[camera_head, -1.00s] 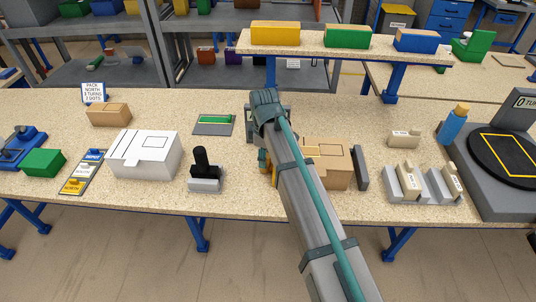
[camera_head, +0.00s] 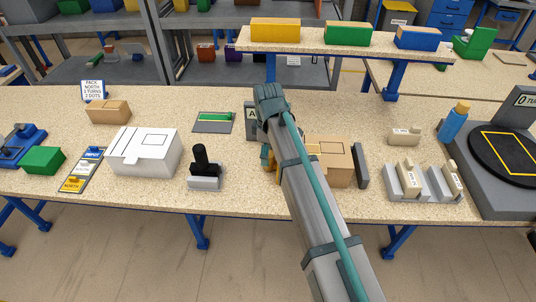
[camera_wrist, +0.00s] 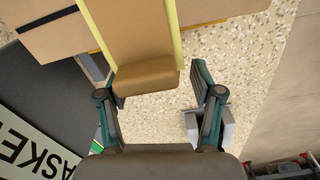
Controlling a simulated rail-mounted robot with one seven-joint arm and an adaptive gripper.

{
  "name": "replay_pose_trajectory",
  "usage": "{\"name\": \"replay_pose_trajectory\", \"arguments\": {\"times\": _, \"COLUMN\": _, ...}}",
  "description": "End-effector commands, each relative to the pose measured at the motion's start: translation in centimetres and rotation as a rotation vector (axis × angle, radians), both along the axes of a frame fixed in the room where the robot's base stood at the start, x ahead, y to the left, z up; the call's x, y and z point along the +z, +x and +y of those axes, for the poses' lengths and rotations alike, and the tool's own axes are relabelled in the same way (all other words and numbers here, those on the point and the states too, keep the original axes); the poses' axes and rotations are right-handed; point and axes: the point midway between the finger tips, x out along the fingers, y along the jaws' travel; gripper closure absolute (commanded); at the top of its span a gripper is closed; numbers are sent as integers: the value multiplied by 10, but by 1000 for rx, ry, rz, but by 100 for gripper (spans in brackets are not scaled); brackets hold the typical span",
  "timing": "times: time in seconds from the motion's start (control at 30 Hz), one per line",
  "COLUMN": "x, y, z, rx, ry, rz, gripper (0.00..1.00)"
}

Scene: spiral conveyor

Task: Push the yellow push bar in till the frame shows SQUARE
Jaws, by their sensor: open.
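My gripper (camera_wrist: 155,82) is open, with its two teal fingers spread over the bench. A brown block with yellow strips along its sides (camera_wrist: 145,48) reaches between the fingers, and its near end is close to the left finger; I cannot tell whether they touch. In the head view my arm hides most of the gripper. A yellow part (camera_head: 267,160), possibly the push bar, shows beside the gripper at the left of a cardboard box (camera_head: 335,165). A sign (camera_wrist: 30,148) reads "ASKE", its last part cut off; in the head view only its "A" shows (camera_head: 251,114).
A black-handled stamp on a grey block (camera_head: 203,170) and a white box (camera_head: 143,152) stand to the left. A dark upright plate (camera_head: 361,166) and grey holders (camera_head: 425,186) stand to the right. A green-striped panel (camera_head: 213,121) lies behind.

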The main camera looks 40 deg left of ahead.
Motion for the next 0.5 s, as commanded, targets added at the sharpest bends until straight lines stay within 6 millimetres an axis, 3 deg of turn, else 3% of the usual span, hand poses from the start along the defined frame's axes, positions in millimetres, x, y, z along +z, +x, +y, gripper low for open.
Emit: {"name": "replay_pose_trajectory", "arguments": {"times": 0.5, "x": 91, "y": 1, "z": 1, "rx": 0, "ry": 2, "rz": -1, "gripper": 34}}
